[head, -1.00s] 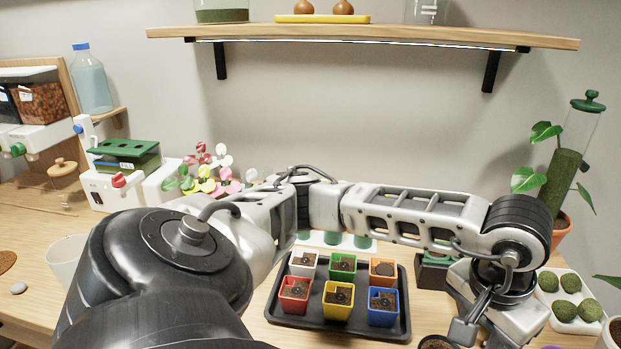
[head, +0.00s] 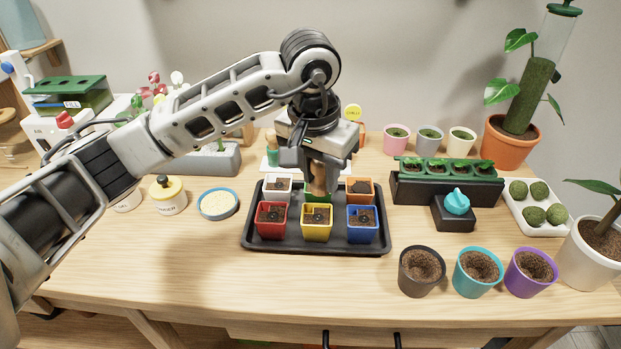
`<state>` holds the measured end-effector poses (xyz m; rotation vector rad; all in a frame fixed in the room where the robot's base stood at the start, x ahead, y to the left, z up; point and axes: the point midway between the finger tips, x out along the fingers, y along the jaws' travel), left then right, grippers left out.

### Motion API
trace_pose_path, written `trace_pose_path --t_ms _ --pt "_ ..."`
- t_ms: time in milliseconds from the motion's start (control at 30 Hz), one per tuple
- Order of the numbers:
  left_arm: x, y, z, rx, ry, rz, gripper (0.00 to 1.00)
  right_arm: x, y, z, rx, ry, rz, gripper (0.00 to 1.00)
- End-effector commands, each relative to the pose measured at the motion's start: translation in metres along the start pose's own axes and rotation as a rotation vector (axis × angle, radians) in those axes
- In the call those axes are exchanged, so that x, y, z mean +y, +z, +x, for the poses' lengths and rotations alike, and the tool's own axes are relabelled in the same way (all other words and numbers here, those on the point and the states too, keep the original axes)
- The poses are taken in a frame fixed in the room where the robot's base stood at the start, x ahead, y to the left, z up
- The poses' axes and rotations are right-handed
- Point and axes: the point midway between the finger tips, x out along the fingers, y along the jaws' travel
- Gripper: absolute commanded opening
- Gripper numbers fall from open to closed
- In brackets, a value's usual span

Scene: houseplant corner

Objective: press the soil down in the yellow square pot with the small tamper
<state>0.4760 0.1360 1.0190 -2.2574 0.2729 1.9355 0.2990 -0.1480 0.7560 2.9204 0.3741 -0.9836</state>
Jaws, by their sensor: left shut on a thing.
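The yellow square pot (head: 317,233) stands in the front row of the black tray, between the red pot (head: 272,230) and the blue pot (head: 362,233). Brown soil with a dark round spot shows inside it. My left gripper (head: 318,166) is above the tray, shut on the small tamper (head: 319,182), a light wooden piece pointing down. In the picture the tamper overlaps the green pot (head: 322,198) behind the yellow one. I cannot tell how high its lower end is, and part of it is hidden by the fingers. My right gripper is not in view.
The black tray (head: 258,246) also holds a white pot (head: 277,195) and an orange pot (head: 360,196). Round pots, black (head: 420,285), turquoise (head: 478,288) and purple (head: 530,288), stand at the front right. The wooden table in front of the tray is clear.

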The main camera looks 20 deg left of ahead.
Motion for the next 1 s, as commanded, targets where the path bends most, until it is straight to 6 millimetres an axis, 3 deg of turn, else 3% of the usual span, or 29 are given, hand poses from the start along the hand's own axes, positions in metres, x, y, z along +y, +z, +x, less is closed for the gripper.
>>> trace_pose_path --t_ms 533,1000 --pt "-0.001 0.007 0.049 -0.002 0.0 0.005 0.07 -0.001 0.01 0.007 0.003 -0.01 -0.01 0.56" --pt "-0.001 0.008 0.057 0.0 0.0 0.004 0.07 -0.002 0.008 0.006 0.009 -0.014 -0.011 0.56"
